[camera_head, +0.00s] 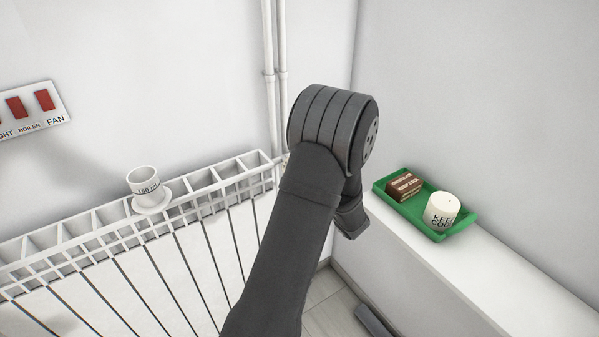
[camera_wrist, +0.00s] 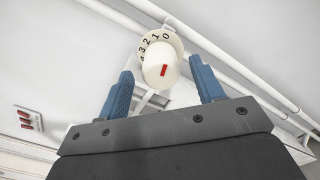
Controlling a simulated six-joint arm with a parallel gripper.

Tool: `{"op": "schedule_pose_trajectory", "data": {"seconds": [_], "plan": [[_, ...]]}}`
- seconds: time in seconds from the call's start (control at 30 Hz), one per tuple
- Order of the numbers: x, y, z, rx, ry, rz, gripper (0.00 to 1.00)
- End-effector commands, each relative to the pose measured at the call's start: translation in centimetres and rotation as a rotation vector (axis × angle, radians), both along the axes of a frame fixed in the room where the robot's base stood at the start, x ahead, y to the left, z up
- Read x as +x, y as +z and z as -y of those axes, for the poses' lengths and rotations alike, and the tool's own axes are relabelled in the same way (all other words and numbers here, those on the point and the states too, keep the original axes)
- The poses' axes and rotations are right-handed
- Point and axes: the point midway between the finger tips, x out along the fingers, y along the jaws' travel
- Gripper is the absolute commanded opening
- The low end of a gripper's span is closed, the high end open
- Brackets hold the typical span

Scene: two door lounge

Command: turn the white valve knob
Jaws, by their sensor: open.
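The white valve knob (camera_wrist: 161,66) shows in the wrist view, just beyond and between my fingertips. It has a red mark on its face and a numbered dial (camera_wrist: 160,40) behind it with 0, 1, 2, 3 and 4. My gripper (camera_wrist: 158,90) is open, with one blue finger to the left and one to the right of the knob. I see no contact between the fingers and the knob. In the head view my dark arm stands in front of the radiator's right end and hides the knob and my fingers.
A white radiator (camera_head: 185,255) runs along the left wall, with a cup (camera_head: 144,182) on a saucer (camera_head: 152,203) on top. Pipes (camera_head: 270,75) rise at the corner. Red switches (camera_head: 44,100) are on the wall.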

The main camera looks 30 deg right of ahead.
Motion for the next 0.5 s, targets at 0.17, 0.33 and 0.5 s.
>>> {"op": "schedule_pose_trajectory", "data": {"seconds": [0.17,0.33,0.5], "plan": [[2.3,0.0,0.0,-0.001,0.001,0.000,0.61],[3.1,0.0,0.0,0.000,0.001,-0.001,0.61],[3.1,0.0,0.0,0.000,0.000,-0.001,0.61]]}}
